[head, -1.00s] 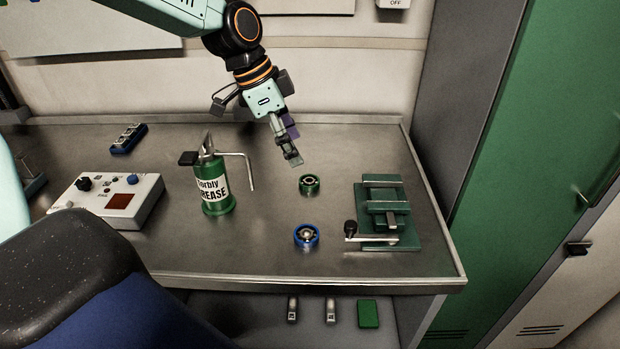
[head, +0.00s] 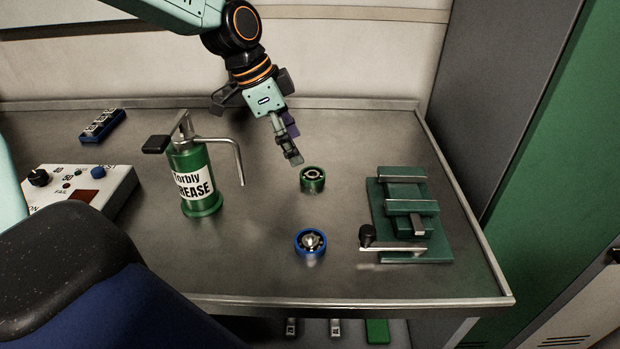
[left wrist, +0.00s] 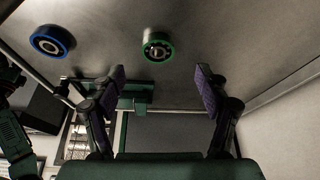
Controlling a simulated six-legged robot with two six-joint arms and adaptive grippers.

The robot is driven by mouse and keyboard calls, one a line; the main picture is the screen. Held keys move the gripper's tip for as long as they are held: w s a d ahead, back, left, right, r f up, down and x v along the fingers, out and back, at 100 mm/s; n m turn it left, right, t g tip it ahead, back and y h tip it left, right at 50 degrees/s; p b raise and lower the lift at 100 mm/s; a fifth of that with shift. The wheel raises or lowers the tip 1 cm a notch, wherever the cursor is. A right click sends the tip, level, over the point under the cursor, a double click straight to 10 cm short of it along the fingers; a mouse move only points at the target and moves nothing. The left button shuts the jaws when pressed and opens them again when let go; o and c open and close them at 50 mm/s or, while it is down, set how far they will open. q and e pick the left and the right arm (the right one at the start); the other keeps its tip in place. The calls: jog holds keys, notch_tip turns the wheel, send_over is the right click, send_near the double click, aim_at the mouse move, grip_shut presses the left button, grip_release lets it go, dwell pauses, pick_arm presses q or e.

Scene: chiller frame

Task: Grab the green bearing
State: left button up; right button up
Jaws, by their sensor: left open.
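The blue bearing (left wrist: 52,41) is at the upper left there. My right gripper is not in view.
A green grease can (head: 192,175) with a curved spout stands left of the gripper. A green vise-like fixture (head: 408,215) is to the right. A white control box (head: 115,181) and a blue block (head: 103,125) are at the left. The bench (head: 260,262) is clear around both bearings.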

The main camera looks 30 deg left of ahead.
aim_at(313, 174)
pick_arm(q)
jog(key=d+f, duration=0.2)
jog(key=shift+w+f+b, duration=0.25)
jog(key=shift+f+b, duration=0.05)
jog(key=shift+b, duration=0.1)
jog(key=f, duration=0.1)
jog(key=w+f+b, duration=0.1)
jog(key=f, duration=0.1)
jog(key=shift+d+f, duration=0.1)
jog(key=shift+f, duration=0.15)
jog(key=shift+d+f, duration=0.15)
jog(key=shift+d, duration=0.25)
jog(key=shift+a, duration=0.25)
jog(key=c, duration=0.3)
jog(key=shift+d, duration=0.2)
jog(key=c, duration=0.6)
jog(key=shift+w+a, duration=0.1)
jog(key=c, duration=0.4)
